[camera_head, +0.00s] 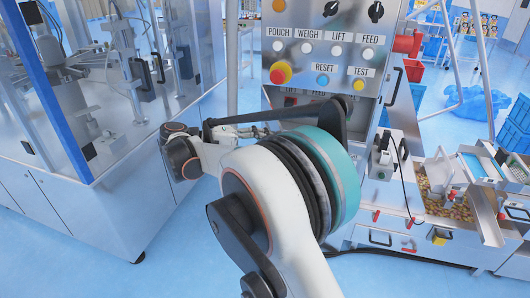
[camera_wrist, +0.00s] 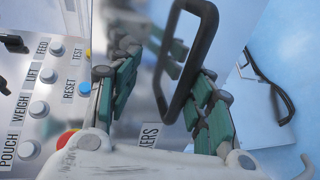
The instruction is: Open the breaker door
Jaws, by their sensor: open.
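The breaker door (camera_wrist: 148,105) is a shiny metal surface in the wrist view, above a label of which only "KERS" shows. Its black loop handle (camera_wrist: 192,62) stands out between my gripper's two green-padded fingers, nearer the right one. My gripper (camera_wrist: 165,75) is open and its fingers are apart on either side of the handle. I cannot tell whether either finger touches it. In the head view, my gripper (camera_head: 250,132) shows small in front of the lower panel. My arm hides most of the door there, and the handle cannot be made out.
The control panel (camera_head: 318,62) carries labelled buttons and a red emergency stop (camera_head: 280,73) just above the gripper area. A glass-walled machine (camera_head: 100,100) stands at left. A second black handle (camera_wrist: 270,88) is at right in the wrist view. A snack tray (camera_head: 448,207) is at right.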

